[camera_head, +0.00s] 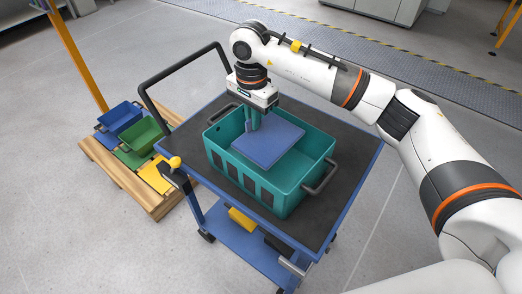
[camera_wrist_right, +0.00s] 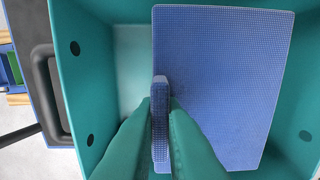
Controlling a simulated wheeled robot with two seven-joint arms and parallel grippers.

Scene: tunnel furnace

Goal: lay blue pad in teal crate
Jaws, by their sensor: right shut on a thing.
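The blue pad (camera_head: 268,146) is a flat square plate, and it also shows in the wrist view (camera_wrist_right: 225,85). It lies over the opening of the teal crate (camera_head: 283,204), within its rim outline. I cannot tell whether it touches the crate floor. My right gripper (camera_head: 252,124) reaches down from above with teal fingers. In the wrist view the fingers (camera_wrist_right: 160,110) are shut on a thin upright blue grip at the pad's edge. The crate's wall (camera_wrist_right: 85,85) shows left of the pad there. My left gripper is out of view.
The crate stands on the dark top of a blue cart (camera_head: 345,185) with a black push handle (camera_head: 180,70). A wooden pallet (camera_head: 120,175) at left carries a blue bin (camera_head: 122,118), a green bin (camera_head: 140,135) and yellow pieces (camera_head: 155,175).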

